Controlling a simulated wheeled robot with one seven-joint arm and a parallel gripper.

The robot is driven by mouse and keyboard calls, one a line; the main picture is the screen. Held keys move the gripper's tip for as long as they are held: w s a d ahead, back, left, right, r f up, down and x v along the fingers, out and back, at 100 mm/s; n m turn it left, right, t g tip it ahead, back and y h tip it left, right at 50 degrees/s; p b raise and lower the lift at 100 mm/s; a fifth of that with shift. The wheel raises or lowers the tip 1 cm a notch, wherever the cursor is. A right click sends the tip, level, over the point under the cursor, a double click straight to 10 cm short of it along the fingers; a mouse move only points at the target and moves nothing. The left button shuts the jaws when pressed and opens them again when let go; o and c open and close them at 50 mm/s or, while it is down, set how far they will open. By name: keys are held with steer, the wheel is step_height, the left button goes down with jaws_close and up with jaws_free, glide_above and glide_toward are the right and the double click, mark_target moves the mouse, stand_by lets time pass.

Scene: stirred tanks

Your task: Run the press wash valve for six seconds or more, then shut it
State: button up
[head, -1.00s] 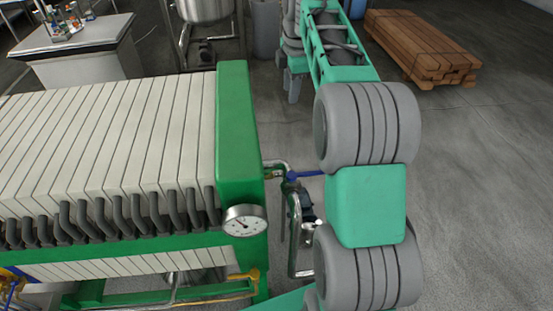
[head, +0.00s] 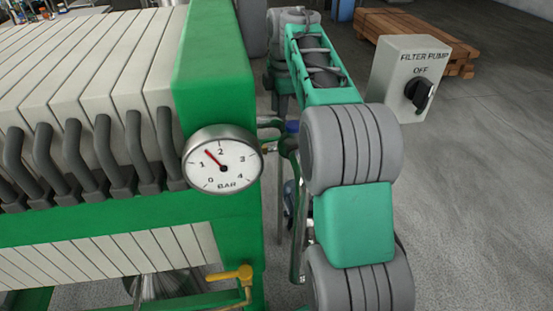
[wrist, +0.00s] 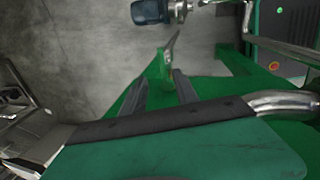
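No label in view names the press wash valve. A blue-handled fitting (head: 292,127) shows partly behind my arm, beside the pipe at the press's right end. A yellow lever valve (head: 235,273) is at the lower front of the press frame. Its flow state cannot be told. In the wrist view, my gripper (wrist: 160,74) has two dark fingers that look apart, with green metal beyond and nothing clearly held between them. In the head view my gripper is hidden by my arm.
A pressure gauge (head: 222,159) reads between 1 and 2 bar. The green press frame (head: 205,75) fills the left. A filter pump switch box (head: 395,75) reading OFF stands right, with stacked timber (head: 380,25) behind. Floor at right is clear.

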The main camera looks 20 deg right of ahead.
mark_target(277, 137)
steer(key=f+b, duration=0.1)
steer(key=f, duration=0.2)
steer(key=w+f+b, duration=0.1)
steer(key=f, duration=0.2)
steer(key=f+b, duration=0.1)
steer(key=f, duration=0.2)
steer(key=shift+w+f+b, duration=0.25)
steer(key=shift+f+b, duration=0.1)
steer(key=shift+f, duration=0.05)
jaws_close()
steer(key=shift+r, duration=0.1)
stand_by(0.8)
